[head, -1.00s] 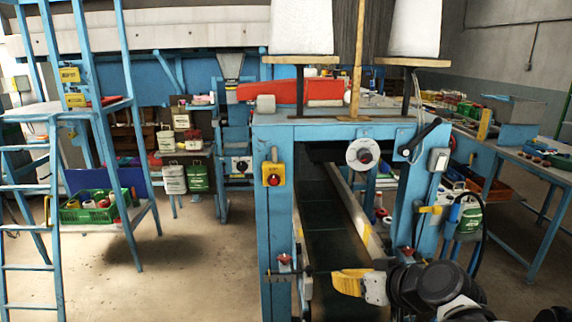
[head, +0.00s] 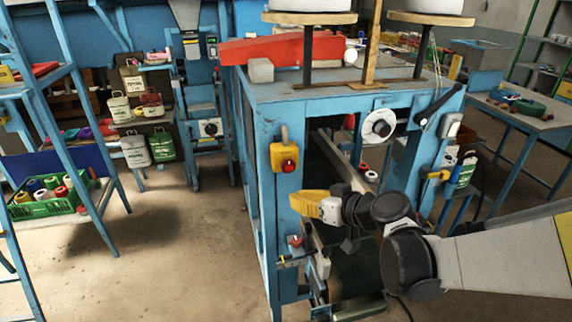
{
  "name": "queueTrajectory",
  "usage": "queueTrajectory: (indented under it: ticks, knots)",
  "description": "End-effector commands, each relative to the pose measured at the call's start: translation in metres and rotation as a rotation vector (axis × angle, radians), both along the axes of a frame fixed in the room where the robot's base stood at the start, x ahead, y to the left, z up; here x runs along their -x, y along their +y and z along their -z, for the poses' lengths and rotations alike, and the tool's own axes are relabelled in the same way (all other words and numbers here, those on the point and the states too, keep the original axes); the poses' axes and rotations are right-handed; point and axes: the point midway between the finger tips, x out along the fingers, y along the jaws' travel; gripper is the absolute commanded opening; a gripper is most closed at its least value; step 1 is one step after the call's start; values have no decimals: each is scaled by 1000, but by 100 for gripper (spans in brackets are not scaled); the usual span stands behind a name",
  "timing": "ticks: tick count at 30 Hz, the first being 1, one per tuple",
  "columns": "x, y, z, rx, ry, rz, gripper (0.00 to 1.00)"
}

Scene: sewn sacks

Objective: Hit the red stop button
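A yellow box with a round red button (head: 289,166) is mounted on the front left post of the blue machine frame (head: 345,100). My gripper (head: 296,203), yellow and white, points left from the end of my arm. In the picture it sits just below and slightly right of the yellow box. A gap shows between its tip and the red button. I cannot tell how far it is from the post in depth. Its fingers are too small to show whether they are open or shut. Nothing is seen in it.
A second small red knob (head: 295,241) is lower on the same post. A green crate (head: 48,200) stands on a left shelf. The floor left of the machine is clear.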

Motion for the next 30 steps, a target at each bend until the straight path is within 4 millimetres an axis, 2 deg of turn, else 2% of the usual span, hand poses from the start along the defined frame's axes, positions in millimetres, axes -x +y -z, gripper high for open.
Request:
queueTrajectory:
  ticks: [8, 21, 30]
  knots:
    - [-6, 2, 0, 0, 0, 0, 0]
    - [-61, 17, 0, 0, 0, 1, 0]
    - [-83, 24, 0, 1, 1, 0, 0]
